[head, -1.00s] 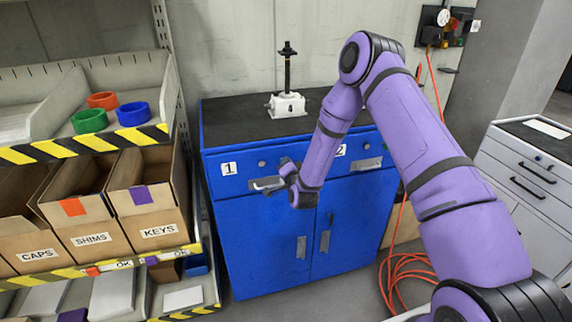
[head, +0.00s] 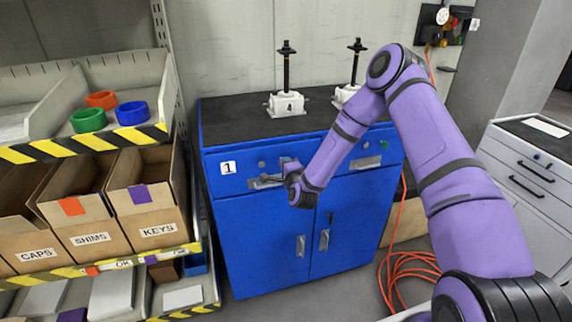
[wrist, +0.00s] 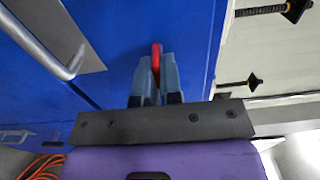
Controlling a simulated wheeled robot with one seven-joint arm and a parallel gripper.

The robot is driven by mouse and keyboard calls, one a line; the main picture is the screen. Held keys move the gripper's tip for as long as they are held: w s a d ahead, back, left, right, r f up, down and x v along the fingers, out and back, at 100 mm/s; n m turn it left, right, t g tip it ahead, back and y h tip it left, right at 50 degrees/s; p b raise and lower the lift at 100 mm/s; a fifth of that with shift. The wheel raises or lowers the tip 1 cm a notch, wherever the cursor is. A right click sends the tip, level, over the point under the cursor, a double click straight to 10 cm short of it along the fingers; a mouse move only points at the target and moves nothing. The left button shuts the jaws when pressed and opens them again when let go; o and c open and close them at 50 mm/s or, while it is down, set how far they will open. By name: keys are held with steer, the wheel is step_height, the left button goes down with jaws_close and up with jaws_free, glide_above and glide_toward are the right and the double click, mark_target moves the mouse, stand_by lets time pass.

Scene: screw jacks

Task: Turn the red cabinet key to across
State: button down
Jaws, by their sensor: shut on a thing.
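The red key (wrist: 156,58) shows in the wrist view as a narrow red piece between the two fingertips, against the blue cabinet face. My gripper (wrist: 156,80) is shut on it. In the head view my gripper (head: 288,164) is at the upper front of the blue cabinet (head: 255,225), near the drawer marked 1. There the key is hidden behind my gripper and wrist. The lock behind the key is covered, so I cannot tell how far the key is turned.
A metal drawer handle (wrist: 70,62) is close beside my gripper in the wrist view. Two screw jacks, one marked 4 (head: 287,103) and another (head: 346,95), stand on the cabinet top. Shelves with boxes (head: 150,205) are left; a drawer unit (head: 530,190) is right.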

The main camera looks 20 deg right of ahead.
stand_by(0.4)
steer(key=c, duration=1.3)
jaws_free()
steer(key=s, duration=1)
steer(key=shift+s, duration=0.4)
